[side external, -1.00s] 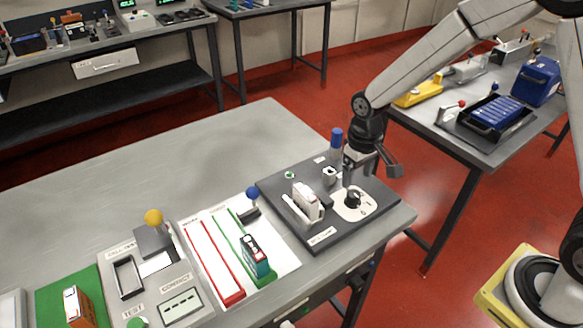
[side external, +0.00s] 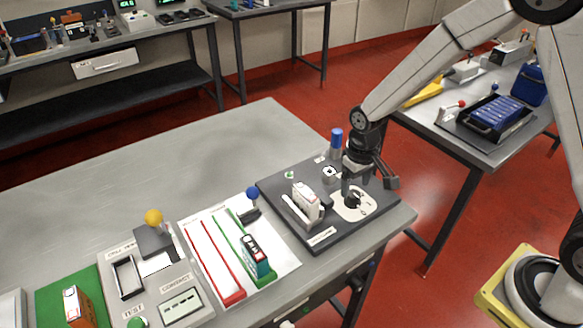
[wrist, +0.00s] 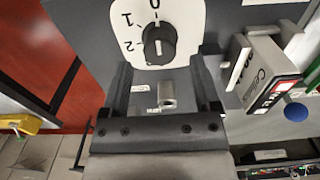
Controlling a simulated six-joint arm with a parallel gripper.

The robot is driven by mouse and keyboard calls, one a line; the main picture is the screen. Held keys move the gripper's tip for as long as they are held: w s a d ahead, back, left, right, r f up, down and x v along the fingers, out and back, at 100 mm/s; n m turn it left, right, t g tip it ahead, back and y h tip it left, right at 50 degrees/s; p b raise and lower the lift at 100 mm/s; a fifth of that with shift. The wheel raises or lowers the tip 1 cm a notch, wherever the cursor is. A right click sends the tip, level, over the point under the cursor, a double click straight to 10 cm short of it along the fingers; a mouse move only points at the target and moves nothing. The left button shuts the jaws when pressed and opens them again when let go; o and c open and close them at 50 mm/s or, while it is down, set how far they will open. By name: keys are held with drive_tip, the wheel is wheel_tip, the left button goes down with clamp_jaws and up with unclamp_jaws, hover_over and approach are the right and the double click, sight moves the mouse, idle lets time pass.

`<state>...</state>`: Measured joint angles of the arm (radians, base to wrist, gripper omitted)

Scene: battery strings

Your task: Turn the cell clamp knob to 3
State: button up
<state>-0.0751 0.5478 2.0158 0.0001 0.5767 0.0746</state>
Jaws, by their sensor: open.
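The cell clamp knob (wrist: 159,43) is a black round knob on a white dial plate (wrist: 132,28). The marks 0, 1 and 2 show in the wrist view; I cannot make out a 3. Its pale pointer line seems to face the 0. In the side view the knob (side external: 352,201) sits at the right of a dark board. My gripper (wrist: 165,62) is open and empty, with the knob seen between and just beyond its fingertips. In the side view my gripper (side external: 355,188) is pointing down close above the knob; contact cannot be told.
A pale cell (side external: 306,199) stands in a holder left of the knob, and also shows in the wrist view (wrist: 265,88). A blue post (side external: 336,138) stands behind. The table behind is clear.

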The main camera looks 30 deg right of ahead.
sight(354, 193)
drive_tip(key=shift+f, duration=1.55)
drive_tip(key=c, duration=1)
drive_tip(key=shift+c, duration=0.2)
